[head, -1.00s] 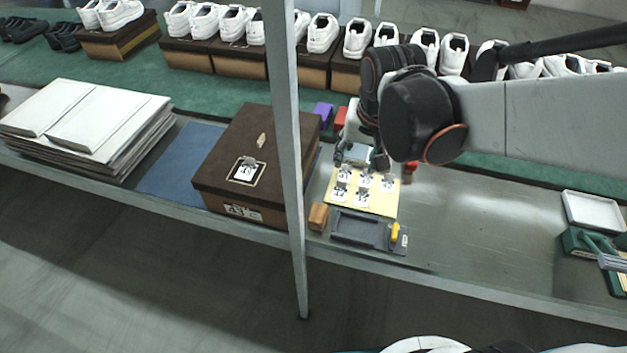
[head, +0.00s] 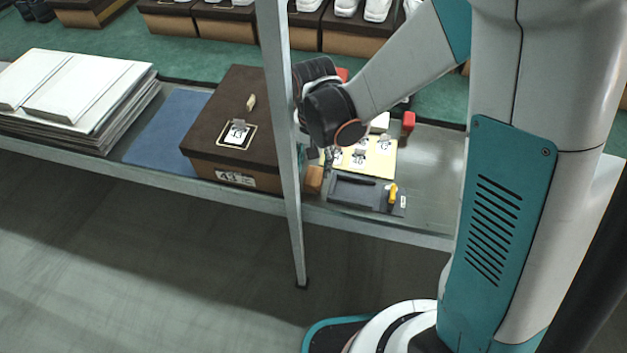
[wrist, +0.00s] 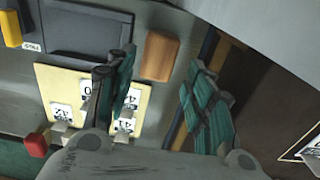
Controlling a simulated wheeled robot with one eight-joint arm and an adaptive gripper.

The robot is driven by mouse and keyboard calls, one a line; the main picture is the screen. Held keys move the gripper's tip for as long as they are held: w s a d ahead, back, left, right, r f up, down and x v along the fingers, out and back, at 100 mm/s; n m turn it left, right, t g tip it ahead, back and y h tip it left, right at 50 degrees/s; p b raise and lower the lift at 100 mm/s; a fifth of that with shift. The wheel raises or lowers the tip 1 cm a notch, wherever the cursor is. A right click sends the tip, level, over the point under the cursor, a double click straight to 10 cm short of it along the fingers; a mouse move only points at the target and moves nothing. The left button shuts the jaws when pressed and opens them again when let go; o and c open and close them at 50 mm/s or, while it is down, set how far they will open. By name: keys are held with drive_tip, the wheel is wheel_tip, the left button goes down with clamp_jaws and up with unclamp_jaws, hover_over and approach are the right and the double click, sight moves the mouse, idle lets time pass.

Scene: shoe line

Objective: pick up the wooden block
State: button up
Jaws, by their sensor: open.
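The wooden block (head: 313,179) is a small orange-brown block at the shelf's front side, between the brown shoe box and the dark grey tray. In the wrist view the wooden block (wrist: 159,57) lies beyond the fingertips, seen in the gap between them and closer to the left finger. My gripper (wrist: 160,74) is open with nothing between its fingers. In the head view my gripper (head: 317,156) is just behind and above the block, partly hidden by the grey post and my wrist.
A grey upright post (head: 283,140) stands in front of the shelf, close to the block. The brown shoe box (head: 222,165) is left of it. The dark grey tray (head: 352,207) and yellow board with number tags (head: 382,165) are right. A red block (head: 408,121) stands behind.

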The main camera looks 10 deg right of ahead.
sight(314, 175)
drive_tip(key=shift+w+d+f+b, duration=0.1)
drive_tip(key=shift+f+b, duration=0.85)
drive_tip(key=shift+f, duration=0.85)
drive_tip(key=shift+w+f+b, duration=0.1)
drive_tip(key=shift+f+b, duration=0.8)
drive_tip(key=shift+f, duration=0.9)
drive_tip(key=shift+r, duration=0.1)
drive_tip(key=c, duration=0.8)
